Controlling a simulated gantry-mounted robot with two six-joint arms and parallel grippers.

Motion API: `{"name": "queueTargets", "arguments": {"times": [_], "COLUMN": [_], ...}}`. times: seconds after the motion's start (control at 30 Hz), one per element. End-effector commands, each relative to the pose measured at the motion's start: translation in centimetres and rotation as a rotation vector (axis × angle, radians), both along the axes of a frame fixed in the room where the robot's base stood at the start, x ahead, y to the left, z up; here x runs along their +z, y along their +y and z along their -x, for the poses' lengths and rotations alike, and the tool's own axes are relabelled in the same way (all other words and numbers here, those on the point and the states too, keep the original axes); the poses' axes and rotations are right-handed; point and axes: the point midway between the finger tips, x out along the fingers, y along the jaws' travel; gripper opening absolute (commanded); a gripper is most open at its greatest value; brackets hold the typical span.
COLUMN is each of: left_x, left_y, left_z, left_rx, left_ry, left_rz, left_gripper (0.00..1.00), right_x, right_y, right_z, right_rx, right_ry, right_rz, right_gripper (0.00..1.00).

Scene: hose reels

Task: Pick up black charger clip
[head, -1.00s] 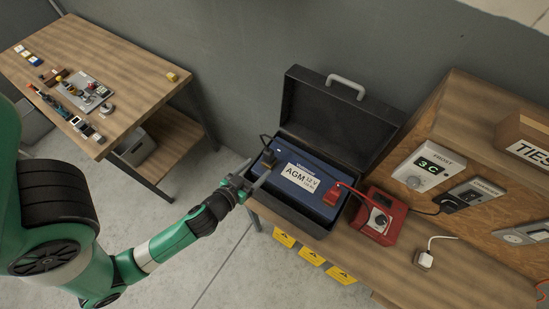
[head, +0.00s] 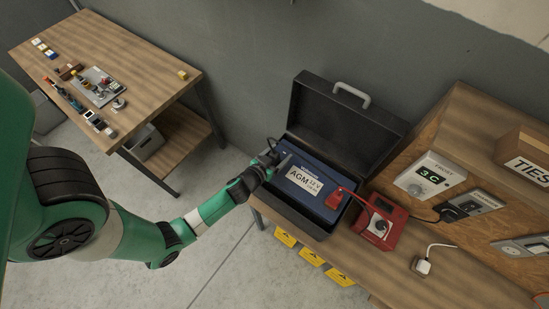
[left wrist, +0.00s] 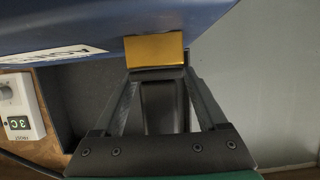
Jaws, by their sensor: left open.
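The blue AGM 12 V battery (head: 330,180) sits in an open black case (head: 345,125). The black charger clip (left wrist: 160,105) shows in the left wrist view as a dark body between my fingers, just below a brass-coloured block (left wrist: 155,50) on the battery. In the head view the clip is mostly hidden by my gripper at the battery's left end. My left gripper (head: 273,161) is open, with its fingers on both sides of the clip; I cannot tell whether they touch it. My right gripper is not in view.
A red clip (head: 338,197) is on the battery's right end. A red charger (head: 380,227) stands beside the case. A white plug (head: 423,266) lies on the bench, with a wooden control panel (head: 455,150) behind. Another table (head: 140,80) with small parts is at the far left.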

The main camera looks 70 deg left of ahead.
Motion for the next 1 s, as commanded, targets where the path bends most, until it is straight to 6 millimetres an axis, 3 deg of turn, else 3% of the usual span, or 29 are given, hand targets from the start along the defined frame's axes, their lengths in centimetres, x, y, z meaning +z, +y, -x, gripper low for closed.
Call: {"name": "queueTargets", "arguments": {"times": [0.2, 0.63, 1.0], "left_x": [-0.06, -0.04, 0.15], "left_y": [0.06, 0.04, 0.04], "left_z": [-0.09, -0.07, -0.09], "left_rx": [0.000, 0.000, -0.001], "left_ry": [0.000, 0.000, -0.001], "left_rz": [0.000, 0.000, 0.000], "left_gripper": [0.75, 0.00, 0.00], "right_x": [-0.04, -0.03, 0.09], "right_y": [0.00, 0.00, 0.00], "right_z": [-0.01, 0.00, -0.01], "right_rx": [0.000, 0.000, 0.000], "right_ry": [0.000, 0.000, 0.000], "right_rz": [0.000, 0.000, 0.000], "right_gripper": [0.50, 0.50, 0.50]}}
